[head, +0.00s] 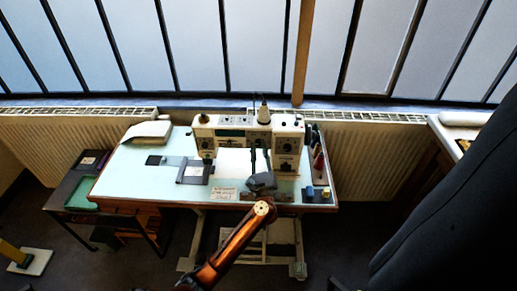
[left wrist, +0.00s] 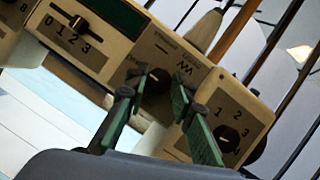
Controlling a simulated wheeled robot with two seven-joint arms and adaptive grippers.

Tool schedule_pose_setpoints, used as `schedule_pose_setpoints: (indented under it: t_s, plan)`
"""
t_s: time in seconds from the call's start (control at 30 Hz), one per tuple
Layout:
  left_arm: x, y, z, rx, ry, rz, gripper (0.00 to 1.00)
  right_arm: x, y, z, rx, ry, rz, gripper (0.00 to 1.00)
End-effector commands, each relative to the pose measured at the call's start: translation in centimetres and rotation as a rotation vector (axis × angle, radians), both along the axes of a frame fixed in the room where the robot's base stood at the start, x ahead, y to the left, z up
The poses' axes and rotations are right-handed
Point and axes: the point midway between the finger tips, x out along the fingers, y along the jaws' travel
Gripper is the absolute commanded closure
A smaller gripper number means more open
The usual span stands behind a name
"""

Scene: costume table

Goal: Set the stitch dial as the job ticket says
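The sewing machine (head: 233,133) stands on the pale table. In the left wrist view its front shows a dark round stitch dial (left wrist: 155,84) among printed marks, including a zigzag. A white mark shows on the dial; its exact setting is unclear. My left gripper (head: 262,180) is in front of the machine's right part. In the left wrist view its green fingers (left wrist: 158,88) stand apart with the dial between their tips; I cannot tell whether they touch it. The job ticket (head: 224,194) is probably the small white card on the table's front; its text is unreadable. My right gripper is out of view.
A slider numbered 0 to 3 (left wrist: 75,32) lies left of the dial, and a numbered knob (left wrist: 228,137) lies right of it. A thread cone (head: 264,114) tops the machine. Spools (head: 318,160) stand at the table's right. The table's left part has free room.

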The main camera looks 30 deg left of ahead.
Motion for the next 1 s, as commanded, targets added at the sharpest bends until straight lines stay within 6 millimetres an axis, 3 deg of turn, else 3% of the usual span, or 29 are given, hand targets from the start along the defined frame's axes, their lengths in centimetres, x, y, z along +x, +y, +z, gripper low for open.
schedule_pose_setpoints:
  t_s: [0.3,0.67,1.0]
  plan:
    - [0.0,0.0,0.0,-0.001,0.000,0.001,1.00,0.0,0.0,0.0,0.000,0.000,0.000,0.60]
    - [-0.1,0.0,0.1,0.050,0.031,0.002,1.00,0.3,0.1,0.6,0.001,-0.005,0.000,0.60]
    - [-0.2,0.2,0.2,0.262,0.164,0.002,1.00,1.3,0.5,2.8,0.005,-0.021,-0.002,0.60]
